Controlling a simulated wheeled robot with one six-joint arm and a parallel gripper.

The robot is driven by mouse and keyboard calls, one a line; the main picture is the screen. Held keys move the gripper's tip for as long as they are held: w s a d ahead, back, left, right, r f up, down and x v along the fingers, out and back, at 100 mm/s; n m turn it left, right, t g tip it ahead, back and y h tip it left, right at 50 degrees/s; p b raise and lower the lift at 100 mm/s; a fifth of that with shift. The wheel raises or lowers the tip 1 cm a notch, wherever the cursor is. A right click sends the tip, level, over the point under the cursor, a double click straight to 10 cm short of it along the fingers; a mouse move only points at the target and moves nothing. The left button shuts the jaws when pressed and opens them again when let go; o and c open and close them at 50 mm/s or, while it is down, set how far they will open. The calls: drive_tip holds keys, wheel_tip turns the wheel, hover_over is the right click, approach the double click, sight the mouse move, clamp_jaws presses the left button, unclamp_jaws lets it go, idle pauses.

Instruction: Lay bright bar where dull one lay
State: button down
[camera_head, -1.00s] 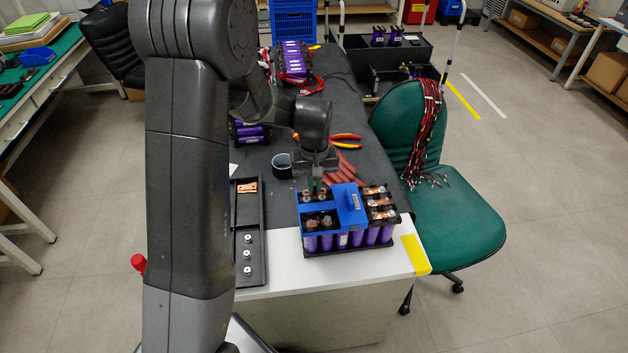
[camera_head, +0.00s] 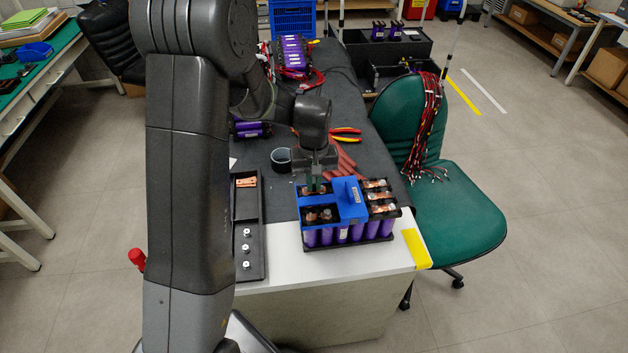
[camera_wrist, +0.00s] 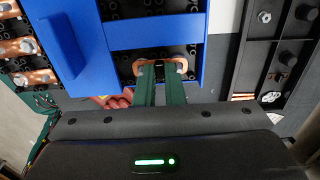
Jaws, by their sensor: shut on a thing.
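My gripper (camera_head: 317,187) is over the rear-left opening of a blue cover (camera_head: 347,198) on a purple-celled battery pack (camera_head: 345,234). In the wrist view, its green fingers (camera_wrist: 160,72) are shut on a short copper bar (camera_wrist: 140,67). The bar lies crosswise in the cover's opening, its two ends showing beside the fingers. Silvery stud tops show at its ends; I cannot tell whether it rests fully on the terminals. The fingers hide its middle, and its finish is unclear. Another copper bar (camera_head: 246,182) lies in the black tray (camera_head: 262,240) left of the pack.
The tray also holds three silver nuts (camera_head: 246,249). Bare copper bars (camera_head: 379,196) sit on the pack's right part. A dark cup (camera_head: 281,159), red-handled pliers (camera_head: 345,134) and red gloves (camera_head: 343,160) lie behind. A green chair (camera_head: 440,205) stands at the right.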

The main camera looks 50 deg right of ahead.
sight(314, 187)
drive_tip(key=shift+f, duration=0.2)
drive_tip(key=c, duration=1.5)
unclamp_jaws()
drive_tip(key=shift+c, duration=0.2)
drive_tip(key=shift+w+d+r, duration=0.1)
drive_tip(key=shift+d+r, duration=0.05)
drive_tip(key=shift+r, duration=0.45)
drive_tip(key=shift+o, duration=0.4)
drive_tip(key=r+p, duration=0.2)
drive_tip(key=r, duration=0.1)
drive_tip(key=shift+a, duration=0.2)
drive_tip(key=shift+d+r+p, duration=0.1)
drive_tip(key=shift+r+p, duration=0.5)
drive_tip(key=shift+r, duration=0.4)
drive_tip(key=shift+f, duration=0.1)
